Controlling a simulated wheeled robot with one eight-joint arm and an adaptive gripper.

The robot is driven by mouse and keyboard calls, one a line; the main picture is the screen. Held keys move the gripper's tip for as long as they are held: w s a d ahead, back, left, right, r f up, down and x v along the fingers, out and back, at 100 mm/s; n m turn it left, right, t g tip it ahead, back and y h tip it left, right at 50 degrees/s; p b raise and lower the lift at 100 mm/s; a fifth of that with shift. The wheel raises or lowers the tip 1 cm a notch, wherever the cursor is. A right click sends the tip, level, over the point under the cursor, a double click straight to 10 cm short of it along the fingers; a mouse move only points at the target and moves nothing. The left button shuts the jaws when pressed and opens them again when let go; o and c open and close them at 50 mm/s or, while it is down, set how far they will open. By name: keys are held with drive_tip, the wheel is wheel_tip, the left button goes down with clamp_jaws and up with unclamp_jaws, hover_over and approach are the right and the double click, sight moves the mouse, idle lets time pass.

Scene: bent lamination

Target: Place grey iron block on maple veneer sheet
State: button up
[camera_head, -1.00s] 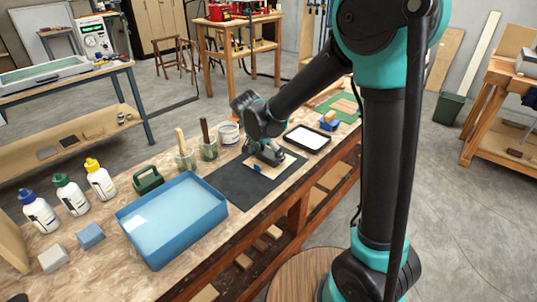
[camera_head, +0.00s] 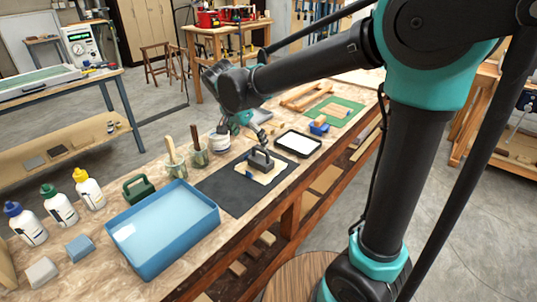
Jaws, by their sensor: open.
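The grey iron block (camera_head: 261,160), dark with a handle on top, rests on the pale maple veneer sheet (camera_head: 268,178). The sheet lies on a black mat (camera_head: 221,189) on the workbench. Part of the sheet is hidden under the block. My gripper (camera_head: 262,139) is open and empty, just behind and above the block's handle. At this size I cannot tell whether a fingertip still touches the handle.
A blue tray of liquid (camera_head: 165,228) and a green handled block (camera_head: 138,189) stand left of the mat. Brush jars (camera_head: 176,161) and a white tub (camera_head: 220,142) stand behind it. A black-rimmed white tray (camera_head: 298,143) lies to the right. Glue bottles (camera_head: 60,205) line the left.

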drive_tip(key=s+d+f+n+y, duration=0.1)
drive_tip(key=s+d+f+n, duration=0.15)
drive_tip(key=d, duration=0.45)
drive_tip(key=s+d+f+n, duration=0.1)
drive_tip(key=d+f, duration=0.3)
drive_tip(key=d, duration=0.4)
drive_tip(key=s+d+f+n+y, duration=0.1)
drive_tip(key=s+d+f+n, duration=0.3)
drive_tip(key=s+d+f, duration=0.4)
drive_tip(key=s+d, duration=0.3)
drive_tip(key=d, duration=0.1)
drive_tip(key=shift+s+f+t+y, duration=0.15)
drive_tip(key=shift+s+t+y, duration=0.2)
drive_tip(key=shift+t+y, duration=0.05)
